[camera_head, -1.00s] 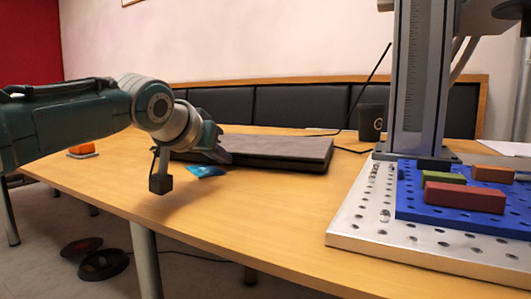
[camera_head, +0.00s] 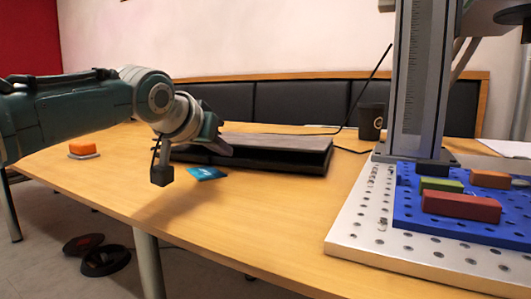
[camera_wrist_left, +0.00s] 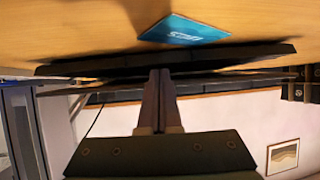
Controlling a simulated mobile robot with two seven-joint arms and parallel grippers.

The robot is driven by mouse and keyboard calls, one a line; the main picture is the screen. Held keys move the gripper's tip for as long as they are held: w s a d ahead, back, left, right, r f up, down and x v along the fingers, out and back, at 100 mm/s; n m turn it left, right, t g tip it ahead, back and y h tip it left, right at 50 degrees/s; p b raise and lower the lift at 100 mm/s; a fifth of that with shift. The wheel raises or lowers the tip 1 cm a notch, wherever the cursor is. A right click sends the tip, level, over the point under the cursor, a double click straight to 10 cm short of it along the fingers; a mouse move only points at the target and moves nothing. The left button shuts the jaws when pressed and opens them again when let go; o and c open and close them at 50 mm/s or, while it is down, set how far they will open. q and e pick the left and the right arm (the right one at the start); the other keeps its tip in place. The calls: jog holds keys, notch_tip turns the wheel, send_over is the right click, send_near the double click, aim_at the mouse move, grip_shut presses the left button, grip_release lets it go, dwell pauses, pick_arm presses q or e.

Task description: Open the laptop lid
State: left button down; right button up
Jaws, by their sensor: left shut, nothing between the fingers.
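The dark laptop (camera_head: 285,162) lies on the wooden table, with its grey lid (camera_head: 290,144) tilted up slightly and a dark gap under its front edge. In the left wrist view the laptop (camera_wrist_left: 100,66) is a thin dark band seen edge-on. My left gripper (camera_head: 226,150) is at the laptop's front left part, against the lid's edge. Its fingers also show in the left wrist view (camera_wrist_left: 160,75), shut together with nothing between them, at the laptop's edge. Whether the tips are under the lid is hard to tell. My right gripper is not in view.
A blue card (camera_head: 207,173) lies in front of the laptop, also in the left wrist view (camera_wrist_left: 183,30). A black cup (camera_head: 371,122) stands behind right. The laser marker's column (camera_head: 408,80) and perforated plate (camera_head: 350,235) with coloured blocks stand right. An orange object (camera_head: 83,148) lies left.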

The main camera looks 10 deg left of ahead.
pick_arm(q)
jog(key=shift+w+r+p, duration=0.2)
jog(key=shift+r+p, duration=0.7)
jog(key=shift+r, duration=0.35)
jog(key=shift+w+d+r+p, duration=0.1)
jog(key=shift+w+r+p, duration=0.1)
jog(key=shift+r, duration=0.45)
jog(key=shift+w+r+p, duration=0.2)
jog(key=shift+r, duration=0.4)
jog(key=shift+w+d+r, duration=0.1)
jog(key=shift+w+r, duration=0.1)
jog(key=shift+r, duration=0.4)
jog(key=shift+w+r, duration=0.2)
jog(key=shift+r, duration=0.4)
jog(key=s+a+p, duration=0.1)
jog(key=s+p, duration=0.5)
jog(key=p, duration=0.7)
